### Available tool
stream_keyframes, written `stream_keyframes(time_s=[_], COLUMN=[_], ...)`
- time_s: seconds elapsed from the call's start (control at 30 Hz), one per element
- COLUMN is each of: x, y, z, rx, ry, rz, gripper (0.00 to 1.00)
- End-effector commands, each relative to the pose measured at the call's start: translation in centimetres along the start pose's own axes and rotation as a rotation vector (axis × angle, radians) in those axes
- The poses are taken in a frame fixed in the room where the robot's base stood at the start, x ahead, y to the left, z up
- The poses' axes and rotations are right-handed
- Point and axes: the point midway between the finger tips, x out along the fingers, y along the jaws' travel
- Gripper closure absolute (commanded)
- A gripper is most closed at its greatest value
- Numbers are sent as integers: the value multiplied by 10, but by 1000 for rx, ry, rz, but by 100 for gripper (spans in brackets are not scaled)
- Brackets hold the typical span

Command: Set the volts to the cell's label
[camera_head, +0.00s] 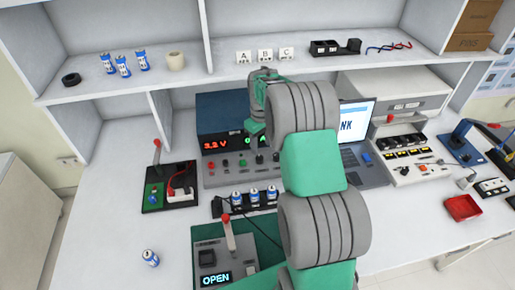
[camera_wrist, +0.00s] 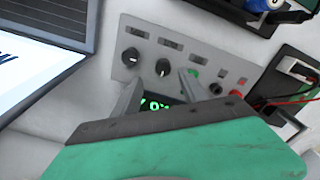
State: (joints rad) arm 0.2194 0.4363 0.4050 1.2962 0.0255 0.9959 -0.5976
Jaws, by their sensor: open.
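The power supply (camera_head: 222,112) stands at the back of the bench, with a red display (camera_head: 215,145) reading 3.2 V and a green reading beside it, partly hidden by my arm. Its front panel (camera_wrist: 150,40) shows in the wrist view with two dark knobs, one (camera_wrist: 130,57) and another (camera_wrist: 163,67); their labels are too small to read. My gripper (camera_wrist: 160,88) is open in front of this panel, its fingers apart near the second knob, touching nothing I can make out. Several blue-and-white cells (camera_head: 255,194) stand in a black holder; a loose cell (camera_head: 150,258) stands at the front left. Their labels are unreadable.
A laptop (camera_head: 358,130) stands to the right of the supply. A lever box with an OPEN display (camera_head: 215,278) is on the green mat in front. A switch board (camera_head: 168,190) with a red lever lies left. A shelf (camera_head: 205,75) overhangs the supply.

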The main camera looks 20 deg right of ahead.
Motion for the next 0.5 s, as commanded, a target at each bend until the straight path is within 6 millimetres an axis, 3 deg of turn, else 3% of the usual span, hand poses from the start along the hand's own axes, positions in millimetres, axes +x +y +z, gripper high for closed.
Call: stream_keyframes(time_s=[0.3,0.5], x=[56,67], y=[-5,-4], z=[-2,-2], rx=[-7,-5], ry=[-2,1], rz=[-1,0], gripper=[50,50])
